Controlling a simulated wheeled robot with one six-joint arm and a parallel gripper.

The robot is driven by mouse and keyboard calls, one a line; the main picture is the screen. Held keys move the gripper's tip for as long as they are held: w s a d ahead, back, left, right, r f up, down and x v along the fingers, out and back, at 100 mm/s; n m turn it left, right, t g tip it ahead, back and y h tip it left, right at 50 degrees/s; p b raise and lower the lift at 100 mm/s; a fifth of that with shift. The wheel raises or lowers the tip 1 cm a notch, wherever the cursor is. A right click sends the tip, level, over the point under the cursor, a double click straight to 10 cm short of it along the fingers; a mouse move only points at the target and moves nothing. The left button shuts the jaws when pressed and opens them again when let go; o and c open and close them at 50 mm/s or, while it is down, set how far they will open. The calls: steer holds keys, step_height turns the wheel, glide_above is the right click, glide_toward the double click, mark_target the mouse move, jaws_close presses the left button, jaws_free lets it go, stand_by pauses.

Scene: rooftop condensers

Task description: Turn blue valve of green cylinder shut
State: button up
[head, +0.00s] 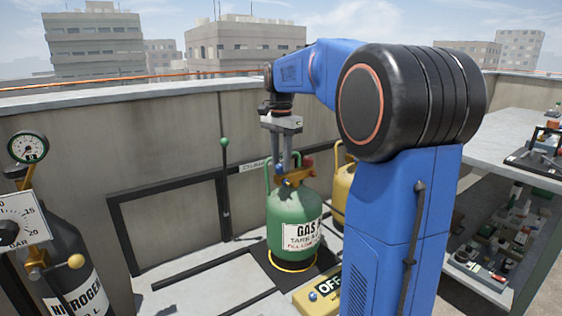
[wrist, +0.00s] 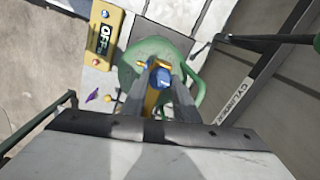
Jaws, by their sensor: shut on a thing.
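The green cylinder (head: 290,222), labelled GAS, stands upright on the floor against the wall; its top (wrist: 140,58) shows in the wrist view. My gripper (head: 283,160) points down over its brass valve block. The fingers (wrist: 161,80) are shut on the blue valve (wrist: 161,77), which shows between them in the wrist view. In the head view the blue valve is mostly hidden by the fingers. A red valve (head: 307,162) sits on the right of the same brass block.
A yellow cylinder (head: 343,190) stands just behind to the right. A yellow OFF box (head: 318,294) lies in front. A dark nitrogen cylinder (head: 68,270) with gauges is at left. A green-knobbed lever (head: 225,185) rises near the wall. Cluttered shelves (head: 500,235) are at right.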

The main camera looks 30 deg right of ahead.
mark_target(281, 165)
stand_by(0.3)
steer(key=o, duration=1.1)
steer(key=shift+c, duration=0.2)
step_height(281, 165, up, 18)
steer(key=shift+f, duration=0.25)
steer(key=s+a+f+n+t, duration=0.1)
steer(key=s+a+f+n, duration=0.4)
steer(key=s+f, duration=0.5)
steer(key=s+a+f+n+t, duration=0.2)
steer(key=s+a+f+n, duration=0.3)
steer(key=s+f, duration=0.5)
steer(key=s+a+f+n+t, duration=0.1)
steer(key=s+a+f+n, duration=0.3)
steer(key=s+f, duration=0.6)
step_height(281, 165, down, 2)
steer(key=shift+a+f+n+t, duration=0.1)
steer(key=shift+a+n+t, duration=0.3)
steer(key=shift+a, duration=0.15)
